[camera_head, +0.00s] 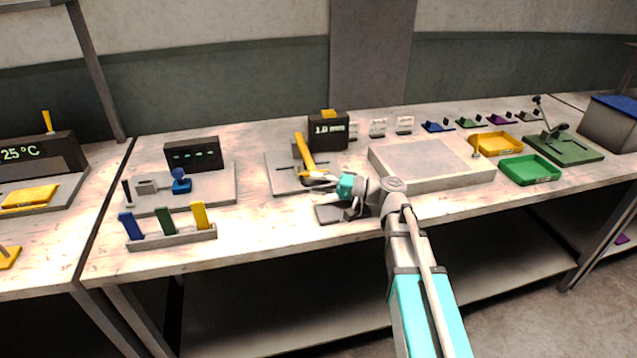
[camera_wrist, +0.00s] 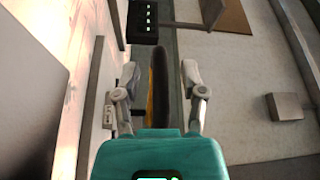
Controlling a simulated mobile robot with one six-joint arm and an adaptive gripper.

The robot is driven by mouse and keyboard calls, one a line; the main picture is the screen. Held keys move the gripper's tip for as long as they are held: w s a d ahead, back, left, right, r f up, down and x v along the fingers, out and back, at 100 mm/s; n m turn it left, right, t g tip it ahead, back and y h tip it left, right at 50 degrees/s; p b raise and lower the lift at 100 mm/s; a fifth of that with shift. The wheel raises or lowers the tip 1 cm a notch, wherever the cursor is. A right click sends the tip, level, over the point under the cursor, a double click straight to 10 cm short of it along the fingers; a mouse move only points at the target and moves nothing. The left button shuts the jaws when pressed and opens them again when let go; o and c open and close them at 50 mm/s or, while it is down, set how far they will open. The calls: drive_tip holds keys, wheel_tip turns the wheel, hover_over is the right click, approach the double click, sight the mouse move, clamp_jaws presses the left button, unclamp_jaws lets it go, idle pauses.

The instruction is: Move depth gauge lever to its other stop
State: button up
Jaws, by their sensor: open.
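The depth gauge looks to be the grey plate (camera_head: 283,179) with a dark display box (camera_head: 328,132) reading about 1.0 mm behind it. Its yellow lever (camera_head: 305,157) stands tilted over the plate, upper end to the left. My gripper (camera_head: 320,181) is at the lever's lower right part. In the wrist view my gripper (camera_wrist: 160,85) is open. A long dark and yellow bar, seemingly the lever (camera_wrist: 159,85), lies between the fingers, with a gap on each side. The lever's lower end is partly hidden by my gripper in the head view.
A grey tray-like block (camera_head: 428,165) stands close to the right of my gripper. A plate with a blue knob (camera_head: 181,182) and a rack of coloured tabs (camera_head: 172,236) stand at left. Yellow (camera_head: 497,143) and green (camera_head: 530,169) trays lie at right. The front table edge is clear.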

clamp_jaws()
idle(0.3)
